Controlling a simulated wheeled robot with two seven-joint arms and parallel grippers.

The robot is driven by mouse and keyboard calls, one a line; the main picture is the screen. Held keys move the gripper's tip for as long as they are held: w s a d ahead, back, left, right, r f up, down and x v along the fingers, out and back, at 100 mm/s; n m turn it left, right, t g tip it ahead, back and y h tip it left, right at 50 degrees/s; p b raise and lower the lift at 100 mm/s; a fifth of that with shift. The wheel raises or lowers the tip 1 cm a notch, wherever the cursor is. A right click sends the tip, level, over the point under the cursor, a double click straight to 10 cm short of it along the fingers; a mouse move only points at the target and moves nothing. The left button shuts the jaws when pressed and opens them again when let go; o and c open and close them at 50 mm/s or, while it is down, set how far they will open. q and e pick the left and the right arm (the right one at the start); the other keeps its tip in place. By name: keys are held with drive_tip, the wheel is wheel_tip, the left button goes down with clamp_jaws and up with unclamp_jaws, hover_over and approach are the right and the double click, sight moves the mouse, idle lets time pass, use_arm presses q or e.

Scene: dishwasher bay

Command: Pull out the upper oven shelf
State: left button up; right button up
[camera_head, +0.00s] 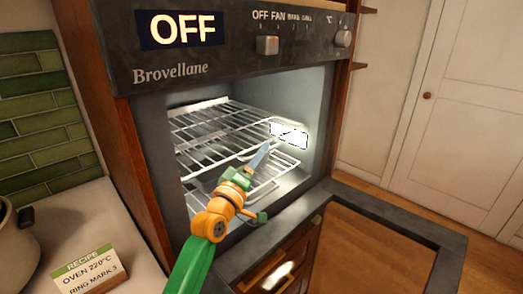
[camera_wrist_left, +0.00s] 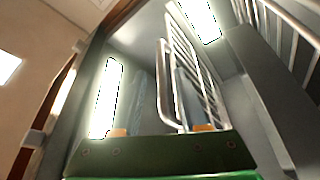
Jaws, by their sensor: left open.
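The upper oven shelf (camera_head: 222,126) is a wire rack inside the lit oven, with its right side near a bright lamp panel. My left gripper (camera_head: 264,150) is open, and its fingers reach into the oven mouth near the front of the racks. From the head view I cannot tell whether it touches a wire. In the left wrist view, wire rack bars (camera_wrist_left: 166,85) run ahead of the open left gripper (camera_wrist_left: 161,131), between its fingertips in the picture; which shelf they belong to is unclear. My right gripper is not in view.
A lower wire shelf (camera_head: 290,165) sits below. The oven door (camera_head: 447,262) is open at the lower right. The control panel (camera_head: 235,42) reads OFF. A recipe card (camera_head: 90,272) and a pot (camera_head: 17,245) stand on the left counter. Wooden drawers (camera_head: 283,262) are below the oven.

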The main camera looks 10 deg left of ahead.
use_arm(q)
drive_tip(key=shift+f+x, duration=0.2)
drive_tip(key=shift+x, duration=0.8)
drive_tip(key=shift+s, duration=0.2)
clamp_jaws()
drive_tip(key=shift+a+r, duration=0.1)
idle(0.4)
